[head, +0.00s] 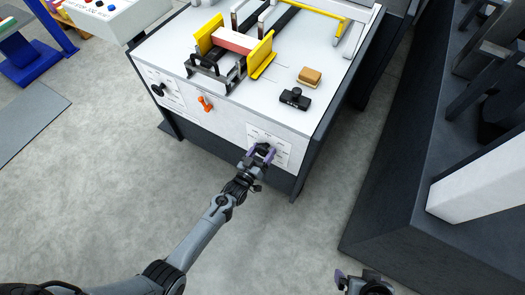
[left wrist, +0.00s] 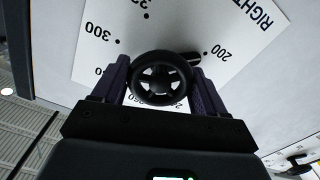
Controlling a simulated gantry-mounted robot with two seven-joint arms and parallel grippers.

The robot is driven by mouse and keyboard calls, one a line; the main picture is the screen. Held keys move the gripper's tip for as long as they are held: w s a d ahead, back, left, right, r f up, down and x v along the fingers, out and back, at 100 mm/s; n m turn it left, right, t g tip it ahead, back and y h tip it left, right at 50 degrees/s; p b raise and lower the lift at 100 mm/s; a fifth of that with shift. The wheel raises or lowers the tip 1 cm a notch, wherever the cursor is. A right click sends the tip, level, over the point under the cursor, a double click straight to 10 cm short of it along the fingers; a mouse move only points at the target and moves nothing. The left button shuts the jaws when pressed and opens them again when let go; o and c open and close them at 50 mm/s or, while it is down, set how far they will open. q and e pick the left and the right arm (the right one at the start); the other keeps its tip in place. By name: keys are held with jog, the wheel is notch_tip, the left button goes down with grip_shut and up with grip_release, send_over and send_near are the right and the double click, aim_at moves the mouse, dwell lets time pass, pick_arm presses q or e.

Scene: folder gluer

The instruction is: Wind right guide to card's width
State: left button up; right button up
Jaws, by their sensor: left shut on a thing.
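The black right-guide handwheel (left wrist: 163,78) sits on a white dial plate (head: 283,146) on the machine's front panel. In the left wrist view the plate reads RIGHT, with 200 and 300 legible. A black bar at the wheel's upper right points towards 200. My left gripper (head: 261,154) is shut on the wheel, a purple finger on either side. The yellow right guide (head: 261,54) stands on the machine top, right of the reddish card stack (head: 235,40). The yellow left guide (head: 208,36) stands left of it. My right gripper (head: 357,282) is low, at the bottom edge, partly cut off.
An orange lever (head: 205,103) and a black left knob (head: 157,90) are on the same front panel. A brown block (head: 309,77) and a black device (head: 294,98) lie on the machine top (head: 335,75). Dark machinery stands at right; floor in front is clear.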

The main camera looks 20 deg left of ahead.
pick_arm(q)
jog(key=shift+n, duration=0.4)
jog(key=o, duration=1)
jog(key=shift+s, duration=0.1)
jog(key=s+p, duration=0.1)
jog(key=s, duration=0.2)
jog(key=s+a+p, duration=0.1)
jog(key=s, duration=0.3)
jog(key=s+p, duration=0.1)
jog(key=s, duration=0.2)
jog(key=shift+s+a, duration=0.25)
jog(key=shift+a, duration=0.05)
